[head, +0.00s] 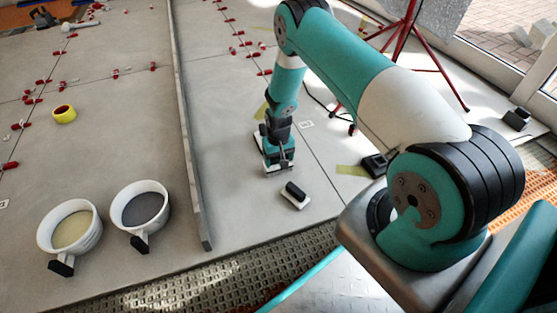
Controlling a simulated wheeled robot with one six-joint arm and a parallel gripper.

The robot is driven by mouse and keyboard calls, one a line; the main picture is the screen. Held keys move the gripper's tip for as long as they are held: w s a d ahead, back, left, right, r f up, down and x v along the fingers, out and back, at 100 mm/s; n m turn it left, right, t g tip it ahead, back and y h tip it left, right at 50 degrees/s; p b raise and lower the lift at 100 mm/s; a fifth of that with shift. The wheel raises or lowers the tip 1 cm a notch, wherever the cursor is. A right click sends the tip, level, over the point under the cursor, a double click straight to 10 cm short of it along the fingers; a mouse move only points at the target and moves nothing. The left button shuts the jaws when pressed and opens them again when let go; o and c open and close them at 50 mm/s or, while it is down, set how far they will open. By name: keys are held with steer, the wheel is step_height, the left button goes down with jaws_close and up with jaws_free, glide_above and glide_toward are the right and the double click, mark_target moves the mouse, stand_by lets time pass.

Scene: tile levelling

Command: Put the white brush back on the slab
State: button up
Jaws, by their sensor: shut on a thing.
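My gripper (278,160) points down just over the grey slab (235,215), right of the long grey bar. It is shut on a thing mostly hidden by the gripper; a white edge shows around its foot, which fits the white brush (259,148). I cannot tell whether that piece touches the slab. A separate white block with a black handle (295,196) lies on the slab, in front of the gripper and slightly right.
A long grey bar (190,150) stands on the slab. Two white buckets (70,228) (141,208) and a yellow tape roll (64,114) are left of it. Red levelling clips (30,97) line the joints. A red tripod (405,30) stands behind. Bare slab lies around the block.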

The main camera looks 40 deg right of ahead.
steer(key=shift+f, duration=0.1)
steer(key=o, duration=1.1)
steer(key=shift+o, duration=0.2)
